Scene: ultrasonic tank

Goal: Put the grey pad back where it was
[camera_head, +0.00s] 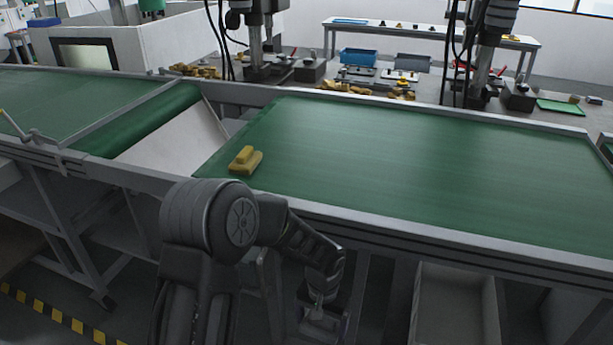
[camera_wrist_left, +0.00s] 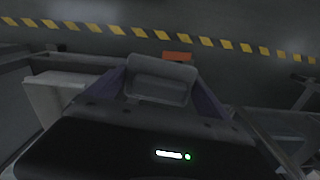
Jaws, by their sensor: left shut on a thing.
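My left gripper (camera_head: 325,305) hangs low in front of the conveyor's near side rail in the head view. In the left wrist view, a grey pad (camera_wrist_left: 160,80) with a rounded rectangular shape sits between its two dark fingers, and the gripper is shut on it. In the head view a grey piece at the gripper's tip (camera_head: 325,325) appears to be the same pad, partly hidden and cut by dark surroundings. My right gripper is in neither view.
A yellow block (camera_head: 245,162) lies on the green conveyor belt (camera_head: 400,175). A pale open bin (camera_head: 455,300) stands under the conveyor, right of the gripper. Yellow-black floor tape (camera_wrist_left: 130,32) and a small orange thing (camera_wrist_left: 177,56) show in the wrist view.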

